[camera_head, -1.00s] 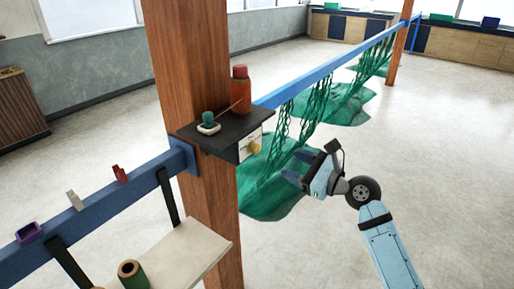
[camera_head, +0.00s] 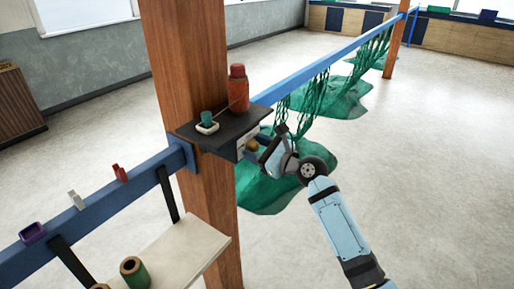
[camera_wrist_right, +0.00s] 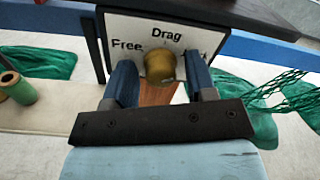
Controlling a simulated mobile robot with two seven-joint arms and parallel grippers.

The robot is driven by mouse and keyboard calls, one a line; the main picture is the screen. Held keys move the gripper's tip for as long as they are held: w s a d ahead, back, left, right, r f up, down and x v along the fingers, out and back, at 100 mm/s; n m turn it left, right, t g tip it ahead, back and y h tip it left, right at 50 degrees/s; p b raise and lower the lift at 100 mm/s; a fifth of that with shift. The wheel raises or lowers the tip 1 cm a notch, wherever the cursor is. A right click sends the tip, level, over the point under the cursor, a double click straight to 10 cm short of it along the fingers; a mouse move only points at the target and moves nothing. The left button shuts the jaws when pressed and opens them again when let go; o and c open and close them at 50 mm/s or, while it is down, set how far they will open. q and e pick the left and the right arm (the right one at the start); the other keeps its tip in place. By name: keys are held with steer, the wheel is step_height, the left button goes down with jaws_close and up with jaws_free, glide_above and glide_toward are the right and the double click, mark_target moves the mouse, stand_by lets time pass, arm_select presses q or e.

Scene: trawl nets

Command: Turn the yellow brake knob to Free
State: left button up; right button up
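The yellow brake knob (camera_wrist_right: 160,66) sits on a white plate (camera_wrist_right: 118,26) in the right wrist view. "Drag" is printed above the knob and "Free" to its upper left. Lettering at the right is mostly hidden by a finger. I cannot tell which word the knob points to. My right gripper (camera_wrist_right: 161,80) is open, with one blue finger on each side of the knob and gaps between. In the head view the knob (camera_head: 252,145) shows partly beside my right gripper (camera_head: 258,147), under the dark shelf. My left gripper is not in view.
The dark shelf (camera_head: 225,137) on the wooden post (camera_head: 190,60) carries a red bottle (camera_head: 238,90) and a small green-topped item (camera_head: 207,121). A blue rail (camera_head: 330,62) with green nets (camera_head: 310,98) runs back. Open floor lies at the right.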

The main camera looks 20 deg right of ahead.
steer(key=c, duration=0.7)
steer(key=shift+n, duration=0.4)
steer(key=n, duration=0.4)
steer(key=shift+b, duration=0.3)
steer(key=n+b, duration=0.2)
steer(key=n, duration=0.3)
steer(key=shift+f, duration=0.1)
steer(key=n+b, duration=0.1)
steer(key=n, duration=0.3)
steer(key=n+b, duration=0.2)
steer(key=n, duration=0.2)
steer(key=shift+n+y+b, duration=0.3)
steer(key=shift+n+y, duration=0.1)
steer(key=n+b, duration=0.2)
steer(key=n, duration=0.3)
steer(key=shift+n, duration=0.4)
